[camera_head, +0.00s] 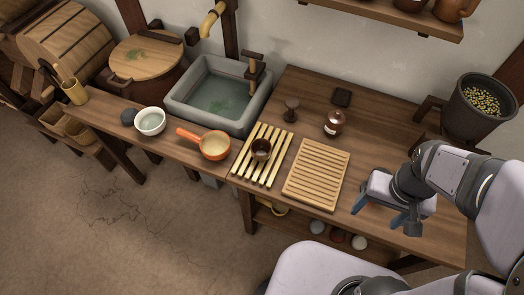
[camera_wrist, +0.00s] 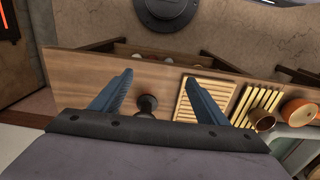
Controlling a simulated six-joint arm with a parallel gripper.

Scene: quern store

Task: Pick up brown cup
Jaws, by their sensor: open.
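The brown cup (camera_head: 261,149) stands on a slatted bamboo rack (camera_head: 248,168) near the middle of the worktop in the head view. It also shows at the right of the wrist view (camera_wrist: 262,120), next to an orange pan (camera_wrist: 300,111). My gripper (camera_head: 378,214) is over the right part of the worktop, well to the right of the cup, with a ribbed wooden board between them. Its two blue fingers (camera_wrist: 157,77) are spread apart with nothing held between them. The cup's base is partly hidden by its own walls.
The ribbed board (camera_head: 316,174) lies right of the rack. The orange pan (camera_head: 214,145) and white bowl (camera_head: 150,121) stand left of it. A stone sink (camera_head: 219,94), dark stamp-like object (camera_head: 291,108) and brown jar (camera_head: 333,123) are behind. A dark pot (camera_head: 478,107) stands far right.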

